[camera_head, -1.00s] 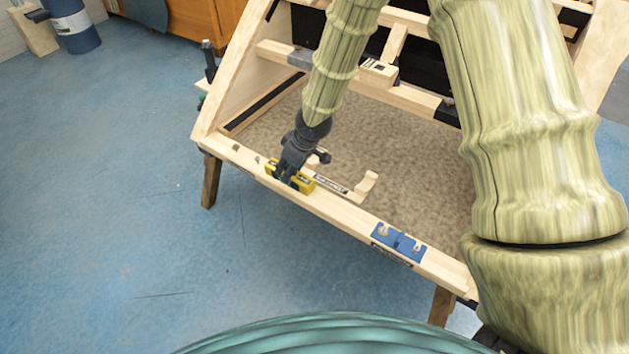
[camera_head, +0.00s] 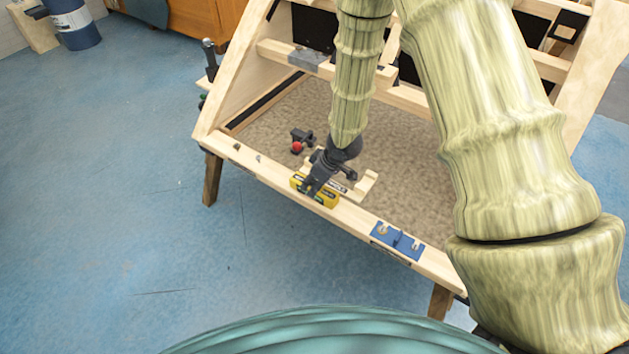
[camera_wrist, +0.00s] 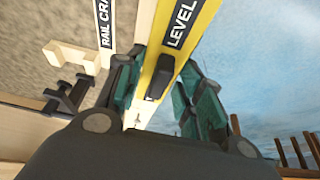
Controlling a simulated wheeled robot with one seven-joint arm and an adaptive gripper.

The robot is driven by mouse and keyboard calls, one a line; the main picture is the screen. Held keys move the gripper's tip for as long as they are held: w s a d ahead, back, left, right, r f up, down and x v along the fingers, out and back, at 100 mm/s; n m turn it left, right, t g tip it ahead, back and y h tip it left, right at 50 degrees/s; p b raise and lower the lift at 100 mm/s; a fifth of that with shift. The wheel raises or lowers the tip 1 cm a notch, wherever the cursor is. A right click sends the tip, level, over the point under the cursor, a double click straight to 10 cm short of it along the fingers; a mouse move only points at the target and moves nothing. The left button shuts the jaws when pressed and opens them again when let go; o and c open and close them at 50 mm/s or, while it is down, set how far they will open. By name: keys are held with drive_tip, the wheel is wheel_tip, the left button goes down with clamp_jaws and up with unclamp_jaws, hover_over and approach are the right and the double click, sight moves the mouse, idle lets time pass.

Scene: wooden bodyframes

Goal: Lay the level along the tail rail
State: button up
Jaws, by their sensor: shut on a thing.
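The yellow level (camera_head: 329,200) is in my gripper (camera_head: 314,188), over the near wooden rail (camera_head: 362,221) of the frame, which seems to be the tail rail. It points roughly along that rail; I cannot tell whether it touches it. In the wrist view the level (camera_wrist: 180,38), marked "LEVEL", runs between the two fingers (camera_wrist: 160,95), which are shut on it. A cradle (camera_head: 368,186) with pale wooden blocks lies just behind the rail. Its label strip (camera_wrist: 103,20) starts "RAIL CRA" in the wrist view. My gripper hides part of the level and cradle.
Blue plates (camera_head: 398,240) sit on the rail's right part. A black clamp with a red knob (camera_head: 298,143) stands on the brown panel (camera_head: 285,115) behind the rail. Crossbars (camera_head: 405,97) rise farther back. Blue floor (camera_head: 110,220) lies open in front and left.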

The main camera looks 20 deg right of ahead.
drive_tip(key=shift+f, duration=0.1)
drive_tip(key=o, duration=1.3)
drive_tip(key=shift+c, duration=0.2)
drive_tip(key=v, duration=1.2)
drive_tip(key=s+f+m+g+h, duration=0.1)
drive_tip(key=s+f+m, duration=0.3)
drive_tip(key=s+f, duration=0.8)
drive_tip(key=s+f+m+g+h, duration=0.1)
drive_tip(key=s+f+m, duration=0.3)
drive_tip(key=s+f, duration=0.9)
drive_tip(key=s+g, duration=0.1)
drive_tip(key=s, duration=0.7)
drive_tip(key=shift+d+f+h, duration=0.25)
drive_tip(key=shift+f+h, duration=0.05)
drive_tip(key=shift+h, duration=0.1)
